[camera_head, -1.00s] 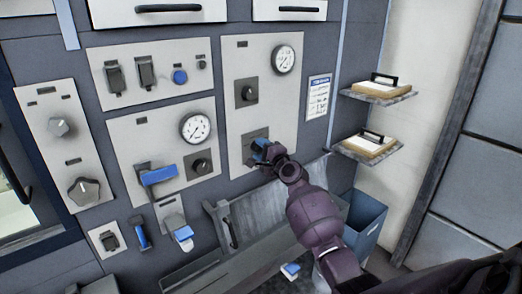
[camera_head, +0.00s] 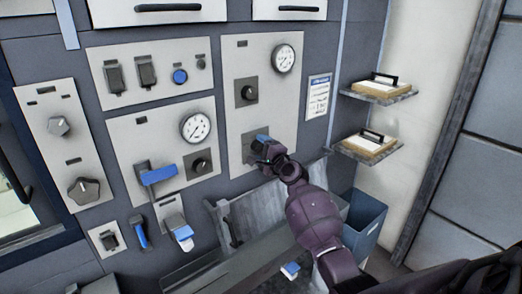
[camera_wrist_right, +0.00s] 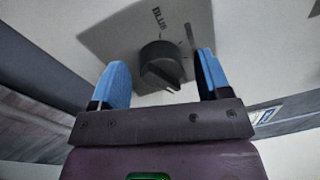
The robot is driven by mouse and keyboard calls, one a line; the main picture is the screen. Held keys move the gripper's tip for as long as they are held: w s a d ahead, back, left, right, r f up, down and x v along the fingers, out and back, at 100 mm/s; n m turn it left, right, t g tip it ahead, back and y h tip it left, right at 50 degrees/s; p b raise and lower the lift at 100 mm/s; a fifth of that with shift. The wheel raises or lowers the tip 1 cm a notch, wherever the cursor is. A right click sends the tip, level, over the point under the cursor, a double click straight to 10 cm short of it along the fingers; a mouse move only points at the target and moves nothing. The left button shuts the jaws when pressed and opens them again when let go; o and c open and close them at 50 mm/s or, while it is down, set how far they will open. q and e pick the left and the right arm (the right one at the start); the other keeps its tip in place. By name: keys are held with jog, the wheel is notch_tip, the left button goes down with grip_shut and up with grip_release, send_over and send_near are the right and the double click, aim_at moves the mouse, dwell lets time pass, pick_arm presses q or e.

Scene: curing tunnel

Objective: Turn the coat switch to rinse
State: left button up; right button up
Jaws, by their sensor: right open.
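A dark rotary switch knob (camera_wrist_right: 162,66) sits on a grey square plate (camera_wrist_right: 112,40) in the right wrist view. Its pale pointer mark faces the lower right of that view. My right gripper (camera_wrist_right: 165,82) is open, with a blue finger on each side of the knob and gaps showing. In the head view, my right gripper (camera_head: 261,145) is at the lower plate of the tall right panel (camera_head: 267,111) and hides most of the knob. My left gripper is not in view.
A similar knob (camera_head: 246,92) and a gauge (camera_head: 284,59) sit above on the same panel. A blue lever (camera_head: 158,175) and another gauge (camera_head: 196,129) are to the left. Shelves with boards (camera_head: 371,145) stand right. A grey-blue bin (camera_head: 366,222) is below.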

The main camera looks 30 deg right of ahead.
jog(key=s, duration=1.1)
jog(key=shift+f+b, duration=0.25)
jog(key=shift+b, duration=0.15)
jog(key=shift+w+d, duration=0.1)
